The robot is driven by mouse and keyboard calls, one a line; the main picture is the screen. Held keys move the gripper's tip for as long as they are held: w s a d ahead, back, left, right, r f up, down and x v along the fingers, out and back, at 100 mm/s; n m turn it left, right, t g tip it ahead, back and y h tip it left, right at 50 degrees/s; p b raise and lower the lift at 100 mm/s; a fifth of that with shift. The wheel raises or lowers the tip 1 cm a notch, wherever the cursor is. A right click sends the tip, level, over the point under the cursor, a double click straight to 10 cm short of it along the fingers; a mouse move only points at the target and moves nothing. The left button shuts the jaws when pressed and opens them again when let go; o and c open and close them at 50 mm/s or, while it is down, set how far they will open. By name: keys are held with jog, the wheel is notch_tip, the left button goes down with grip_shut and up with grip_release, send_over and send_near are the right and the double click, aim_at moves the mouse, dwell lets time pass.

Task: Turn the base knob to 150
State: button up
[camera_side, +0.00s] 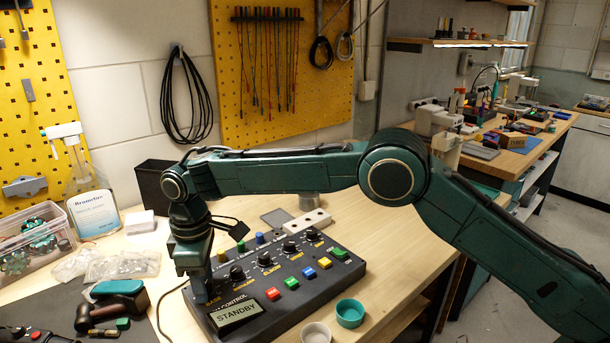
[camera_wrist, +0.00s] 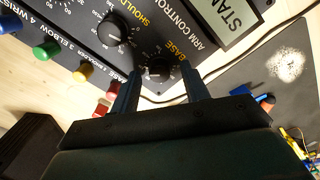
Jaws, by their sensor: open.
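The dark control panel (camera_side: 290,320) lies on the wooden bench, its small display (camera_side: 237,314) reading STANDBY. The black base knob (camera_wrist: 158,70), beside the label BASE, shows in the wrist view; in the side view my gripper hides it. My gripper (camera_side: 203,298) points down at the panel's left end. In the wrist view my gripper (camera_wrist: 160,80) is open, with one finger to each side of the base knob and no clear contact. I cannot read the knob's setting. The shoulder knob (camera_wrist: 115,28) is beside it, and also shows in the side view (camera_side: 237,272).
Red (camera_wrist: 113,91) and yellow (camera_wrist: 83,72) caps stand along the panel edge near my fingers. More knobs and coloured buttons (camera_side: 308,273) cover the panel. A teal cup (camera_side: 350,313) and a pale cup (camera_side: 316,333) stand in front.

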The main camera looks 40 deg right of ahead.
jog(key=c, duration=1)
jog(key=m, duration=0.8)
jog(key=shift+m, duration=0.4)
dwell(0.3)
jog(key=o, duration=1)
jog(key=shift+d, duration=0.1)
